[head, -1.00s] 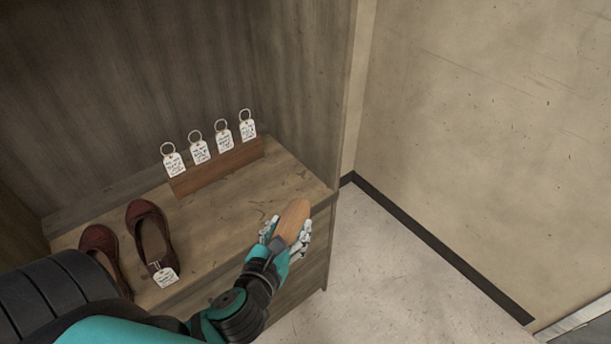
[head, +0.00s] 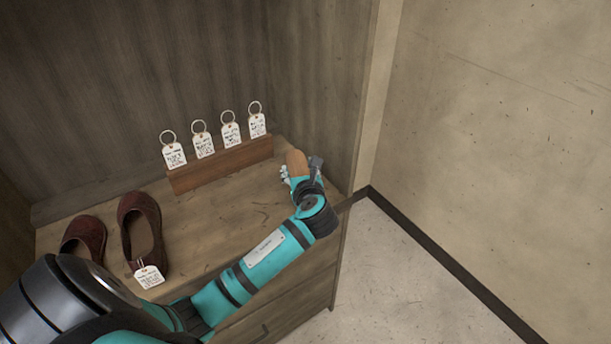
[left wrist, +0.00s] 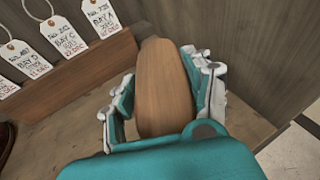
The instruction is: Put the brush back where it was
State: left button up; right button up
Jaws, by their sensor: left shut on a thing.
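The brush shows as a tan wooden back (head: 297,162) at the right end of the wooden shelf top (head: 215,225). In the left wrist view the brush (left wrist: 163,88) lies between the fingers, its long rounded back facing the camera. Its bristles are not visible. My left gripper (head: 301,172) is shut on the brush, right of the tag rack. It also shows in the left wrist view (left wrist: 163,100), with fingers on both sides of the wood. I cannot tell whether the brush touches the shelf. My right gripper is not in view.
A reddish wooden rack (head: 220,164) holds several white tags on rings, left of the brush. Dark red shoes (head: 141,229) stand at the left, one with a tag (head: 149,276). The cabinet's side wall (head: 320,90) rises close behind the gripper. Shelf between shoes and gripper is clear.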

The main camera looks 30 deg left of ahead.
aim_at(306, 162)
pick_arm(q)
jog(key=w, duration=0.3)
jog(key=shift+w+a+f, duration=0.15)
jog(key=shift+w+f, duration=0.05)
notch_tip(306, 162, down, 3)
jog(key=shift+r+b, duration=0.1)
jog(key=shift+b, duration=0.3)
jog(key=shift+f, duration=0.35)
jog(key=shift+f, duration=0.1)
jog(key=o, duration=1.2)
